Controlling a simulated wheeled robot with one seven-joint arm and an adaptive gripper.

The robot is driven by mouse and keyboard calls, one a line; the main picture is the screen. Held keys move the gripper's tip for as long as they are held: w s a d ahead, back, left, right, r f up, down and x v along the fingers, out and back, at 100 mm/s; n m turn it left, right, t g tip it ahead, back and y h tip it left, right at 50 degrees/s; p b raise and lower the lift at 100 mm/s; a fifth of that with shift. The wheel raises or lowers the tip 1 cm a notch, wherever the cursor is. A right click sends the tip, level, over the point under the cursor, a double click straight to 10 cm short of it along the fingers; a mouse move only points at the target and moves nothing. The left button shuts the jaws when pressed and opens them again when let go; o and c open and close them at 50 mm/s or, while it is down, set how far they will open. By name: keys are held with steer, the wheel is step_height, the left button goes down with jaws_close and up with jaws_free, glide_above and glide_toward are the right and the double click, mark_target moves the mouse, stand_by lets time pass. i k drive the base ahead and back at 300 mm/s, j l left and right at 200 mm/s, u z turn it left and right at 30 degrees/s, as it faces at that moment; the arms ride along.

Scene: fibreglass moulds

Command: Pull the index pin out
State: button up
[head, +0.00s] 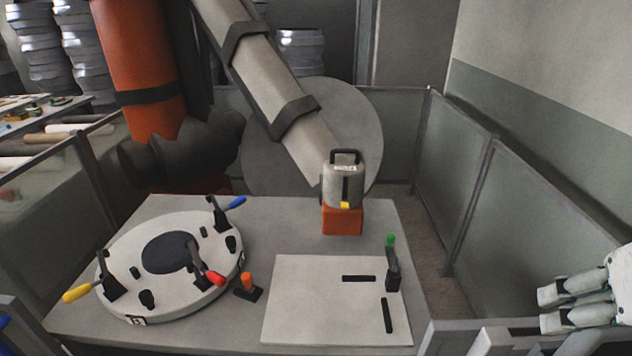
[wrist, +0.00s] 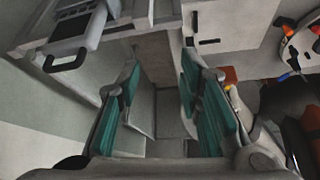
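A round white mould (head: 190,252) lies on the grey table. It carries toggle clamps with blue (head: 236,202), red (head: 215,279) and yellow (head: 77,293) handles. An orange knob (head: 247,279) stands upright in a small black block beside the mould's right edge. A green knob (head: 390,241) tops a black post on the square white plate. I cannot tell for certain which knob is the index pin. My gripper (head: 541,309) is at the far right in the head view, well away from both knobs. In the wrist view my gripper (wrist: 163,108) has its teal-padded fingers apart, with nothing between them.
A grey canister on an orange base (head: 342,221) stands at the table's back, with a large tube behind it. The white plate (head: 310,300) bears black strips. Low panels (head: 515,210) border the right side. Bare table (head: 290,225) lies between mould and canister.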

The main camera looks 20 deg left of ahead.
mark_target(246, 278)
steer(key=u, duration=1.3)
